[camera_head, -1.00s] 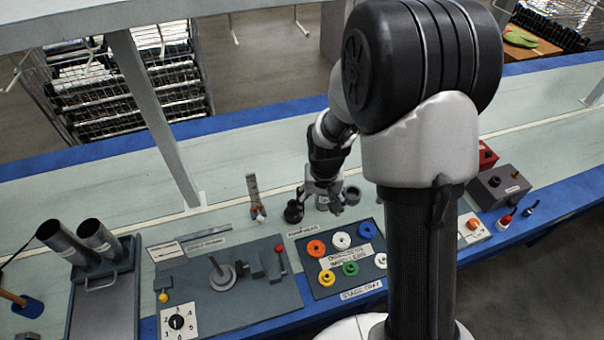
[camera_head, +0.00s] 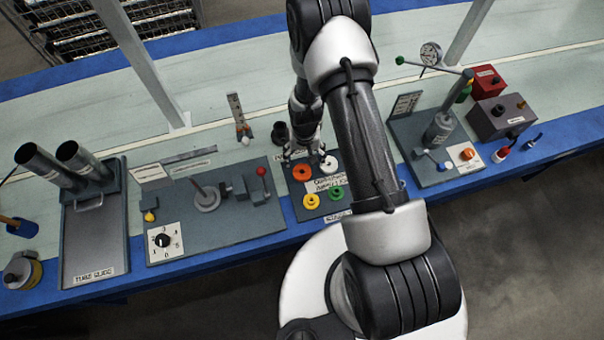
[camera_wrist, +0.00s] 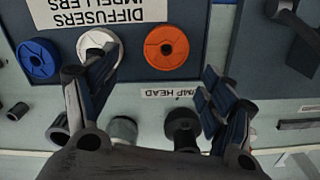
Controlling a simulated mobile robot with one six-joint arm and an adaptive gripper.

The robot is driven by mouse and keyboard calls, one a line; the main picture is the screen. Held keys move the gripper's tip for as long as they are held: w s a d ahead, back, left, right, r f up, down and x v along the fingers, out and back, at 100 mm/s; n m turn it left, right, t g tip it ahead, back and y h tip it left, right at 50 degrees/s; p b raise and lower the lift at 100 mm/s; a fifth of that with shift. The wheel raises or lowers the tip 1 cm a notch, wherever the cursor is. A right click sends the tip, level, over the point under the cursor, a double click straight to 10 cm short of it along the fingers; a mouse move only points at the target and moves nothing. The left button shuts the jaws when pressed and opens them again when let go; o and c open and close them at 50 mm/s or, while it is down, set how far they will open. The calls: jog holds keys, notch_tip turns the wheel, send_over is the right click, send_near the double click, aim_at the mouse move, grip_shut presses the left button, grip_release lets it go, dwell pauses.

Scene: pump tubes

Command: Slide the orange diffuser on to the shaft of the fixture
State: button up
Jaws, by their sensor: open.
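The orange diffuser (camera_head: 301,172) is a round ring with a dark centre hole, lying flat on the stage tray (camera_head: 323,209). In the wrist view the orange diffuser (camera_wrist: 166,48) lies ahead of and between the open fingers, apart from both. My gripper (camera_head: 298,153) is open and empty at the back edge of the tray, close to the orange diffuser; its fingers also show in the wrist view (camera_wrist: 153,95). The fixture (camera_head: 222,203) has an upright grey shaft (camera_head: 206,193) rising from a round base, left of the tray.
A white ring (camera_head: 328,164), a yellow ring (camera_head: 311,201) and a green ring (camera_head: 337,193) share the tray. A blue ring shows in the wrist view (camera_wrist: 37,60). A red-knobbed lever (camera_head: 262,172) stands between the shaft and the tray. A black cylinder (camera_head: 280,133) stands behind.

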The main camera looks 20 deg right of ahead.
aim_at(302, 173)
jog(key=shift+f, duration=0.75)
jog(key=f, duration=0.1)
jog(key=f+b, duration=0.1)
jog(key=f, duration=0.1)
jog(key=a+f+b, duration=0.1)
jog(key=f, duration=0.1)
jog(key=shift+s+f, duration=0.15)
jog(key=shift+s, duration=0.05)
jog(key=shift+c, duration=0.5)
jog(key=c, duration=1)
